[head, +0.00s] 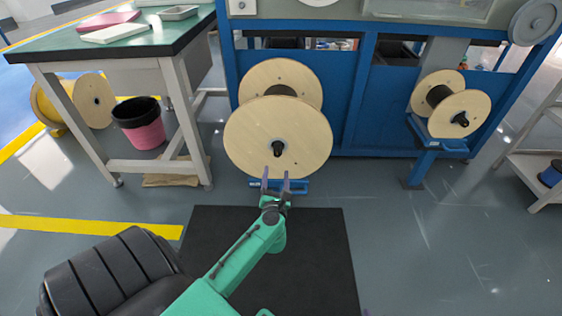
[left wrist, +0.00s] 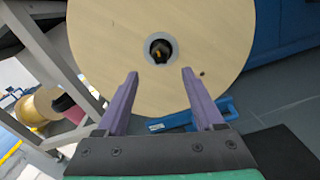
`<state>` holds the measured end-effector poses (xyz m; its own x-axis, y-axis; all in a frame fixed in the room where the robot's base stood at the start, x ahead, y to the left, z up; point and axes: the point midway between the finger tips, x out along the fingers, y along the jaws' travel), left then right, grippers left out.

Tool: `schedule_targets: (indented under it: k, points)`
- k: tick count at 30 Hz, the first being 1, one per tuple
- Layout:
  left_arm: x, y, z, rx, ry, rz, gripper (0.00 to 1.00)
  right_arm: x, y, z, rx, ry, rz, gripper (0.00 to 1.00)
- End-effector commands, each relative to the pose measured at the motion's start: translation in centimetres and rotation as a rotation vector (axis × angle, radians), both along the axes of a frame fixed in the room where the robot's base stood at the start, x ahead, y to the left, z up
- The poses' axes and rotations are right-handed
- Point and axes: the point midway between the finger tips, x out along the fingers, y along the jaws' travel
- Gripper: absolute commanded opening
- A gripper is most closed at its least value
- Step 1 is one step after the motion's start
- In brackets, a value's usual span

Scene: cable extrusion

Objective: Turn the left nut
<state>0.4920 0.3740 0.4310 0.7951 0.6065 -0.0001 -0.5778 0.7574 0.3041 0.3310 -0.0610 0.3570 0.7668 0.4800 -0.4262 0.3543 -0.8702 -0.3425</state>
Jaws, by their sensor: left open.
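The left nut (head: 278,149) is a small dark piece at the centre of the large wooden cable spool (head: 245,135) on the blue machine. In the left wrist view the nut (left wrist: 159,50) sits in the spool's hub, between and beyond my fingertips. My left gripper (head: 276,177) is open and empty, just below the nut in the head view. In the left wrist view its two purple fingers (left wrist: 159,75) point at the spool face and stand apart, one on each side of the hub. I cannot tell the exact gap to the nut.
A second, smaller spool (head: 465,112) with its own dark nut is at the right. A green-topped table (head: 110,42) and a pink bin (head: 140,125) stand at the left. A black mat (head: 320,250) lies on the floor before the machine. Shelving (head: 535,165) is at the far right.

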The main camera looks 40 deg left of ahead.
Motion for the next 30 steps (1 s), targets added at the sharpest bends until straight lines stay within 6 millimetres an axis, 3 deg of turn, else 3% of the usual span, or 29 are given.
schedule_targets:
  k: [6, 10, 21, 24, 27, 30]
  points:
    - [4.8, 3.7, -0.3, 0.006, -0.001, 0.0, 0.69, 0.0, 0.1, -2.0, 0.014, -0.014, -0.011, 0.5]
    - [6.8, 5.1, -0.3, 0.005, 0.0, -0.002, 0.69, 0.0, 0.1, -2.8, 0.023, -0.025, -0.018, 0.5]
    - [7.8, 5.9, 0.0, 0.004, 0.002, -0.001, 0.69, 0.0, 0.1, -3.0, 0.027, -0.032, -0.023, 0.5]
    - [7.7, 5.9, 0.0, 0.004, 0.002, -0.001, 0.31, 0.0, 0.1, -3.0, 0.027, -0.032, -0.023, 0.5]
    - [7.7, 5.9, 0.0, 0.004, 0.002, -0.001, 0.0, 0.0, 0.1, -3.0, 0.027, -0.031, -0.022, 0.5]
    - [7.7, 5.8, -0.1, 0.004, 0.003, -0.001, 0.0, 0.0, 0.1, -3.0, 0.027, -0.031, -0.022, 0.5]
